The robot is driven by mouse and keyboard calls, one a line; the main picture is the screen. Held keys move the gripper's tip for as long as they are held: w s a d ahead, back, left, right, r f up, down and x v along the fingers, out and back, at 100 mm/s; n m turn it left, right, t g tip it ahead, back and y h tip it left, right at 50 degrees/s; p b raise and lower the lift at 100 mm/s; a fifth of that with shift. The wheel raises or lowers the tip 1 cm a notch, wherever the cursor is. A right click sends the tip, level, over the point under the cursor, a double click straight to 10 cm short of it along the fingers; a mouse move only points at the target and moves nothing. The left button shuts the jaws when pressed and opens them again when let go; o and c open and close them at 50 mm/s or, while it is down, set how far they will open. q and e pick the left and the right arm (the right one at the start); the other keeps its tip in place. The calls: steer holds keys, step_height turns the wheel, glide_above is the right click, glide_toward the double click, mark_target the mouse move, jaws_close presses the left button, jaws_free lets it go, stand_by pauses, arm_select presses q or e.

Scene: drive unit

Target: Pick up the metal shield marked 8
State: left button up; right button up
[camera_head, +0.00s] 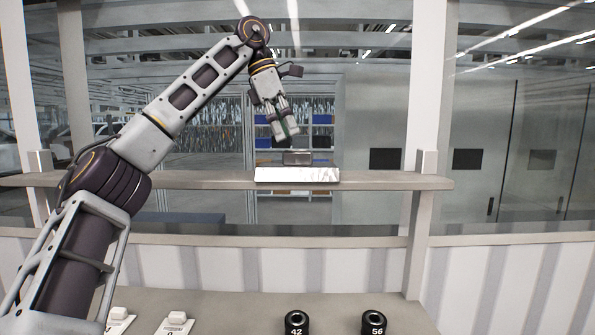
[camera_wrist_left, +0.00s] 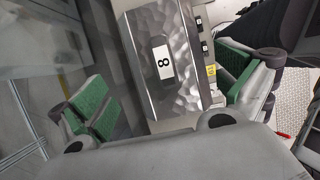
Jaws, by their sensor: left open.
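The metal shield (camera_wrist_left: 180,95) shows in the left wrist view as a silver, hammered plate with a white label reading 8. In the head view, a bright silver block (camera_head: 297,175) on the shelf looks like this shield, with a grey raised part on top; its label cannot be read there. My left gripper (camera_head: 287,135) is above it, pointing down, apart from it. In the left wrist view my open left gripper (camera_wrist_left: 165,88) has green-padded fingers on either side of the shield, with nothing between them. My right gripper is not in view.
The shield rests on a long narrow shelf (camera_head: 390,181) between upright posts. On the lower table (camera_head: 240,305) stand two black ring-shaped parts marked 42 (camera_head: 297,322) and 56 (camera_head: 374,322). Two white parts (camera_head: 176,322) lie at the lower left. The shelf right of the shield is clear.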

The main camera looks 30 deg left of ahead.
mark_target(297, 154)
arm_select(q)
steer(key=shift+f, duration=0.1)
steer(key=shift+s+x, duration=0.15)
steer(key=shift+x, duration=0.55)
steer(key=shift+s+x, duration=0.15)
steer(key=shift+x, duration=1.7)
steer(key=shift+w+d, duration=0.1)
steer(key=shift+d, duration=0.05)
